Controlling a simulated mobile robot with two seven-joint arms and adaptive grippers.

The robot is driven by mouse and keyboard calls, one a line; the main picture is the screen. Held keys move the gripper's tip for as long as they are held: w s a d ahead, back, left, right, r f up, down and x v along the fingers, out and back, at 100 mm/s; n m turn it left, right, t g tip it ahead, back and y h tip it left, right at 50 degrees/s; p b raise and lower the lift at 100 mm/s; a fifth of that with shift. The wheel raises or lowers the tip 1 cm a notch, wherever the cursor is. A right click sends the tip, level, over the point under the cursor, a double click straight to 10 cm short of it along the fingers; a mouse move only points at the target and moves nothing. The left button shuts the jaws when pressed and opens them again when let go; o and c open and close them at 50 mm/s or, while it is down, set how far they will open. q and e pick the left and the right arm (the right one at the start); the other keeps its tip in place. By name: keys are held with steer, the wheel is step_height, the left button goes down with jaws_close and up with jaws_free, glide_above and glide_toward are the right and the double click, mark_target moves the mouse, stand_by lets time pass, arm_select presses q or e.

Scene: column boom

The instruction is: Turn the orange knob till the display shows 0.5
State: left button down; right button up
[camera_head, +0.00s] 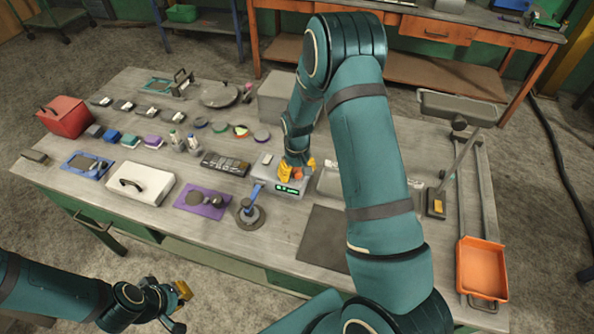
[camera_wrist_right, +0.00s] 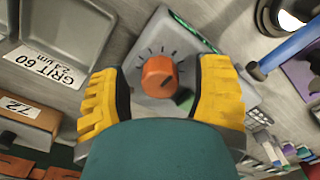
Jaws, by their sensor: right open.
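The orange knob (camera_wrist_right: 160,76) sits on a light grey box with tick marks around it. In the right wrist view it lies between the two yellow fingers of my right gripper (camera_wrist_right: 160,92), with a gap on each side. In the head view the box (camera_head: 264,172) stands mid-table, and my right gripper (camera_head: 297,170) is over it, partly covering the knob. The green-lit display (camera_head: 287,188) is on the box's front; its digits are too small to read. My left gripper (camera_head: 181,307) is empty, its fingers apart, off the table's front edge.
A blue stand (camera_head: 250,205) is close to the box's left front. A purple mat (camera_head: 202,202) and a white case (camera_head: 140,185) lie further left. A grey mat (camera_head: 322,236) is in front. An orange tray (camera_head: 482,268) is at the right.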

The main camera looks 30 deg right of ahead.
jaws_close()
steer(key=shift+n+b, duration=0.3)
steer(key=shift+n, duration=0.1)
steer(key=shift+n+b, duration=0.55)
steer(key=shift+n, duration=0.45)
steer(key=n+b, duration=0.1)
steer(key=n, duration=0.1)
steer(key=shift+n, duration=0.4)
steer(key=n+b, duration=0.1)
steer(key=n, duration=0.2)
steer(key=shift+n, duration=1.8)
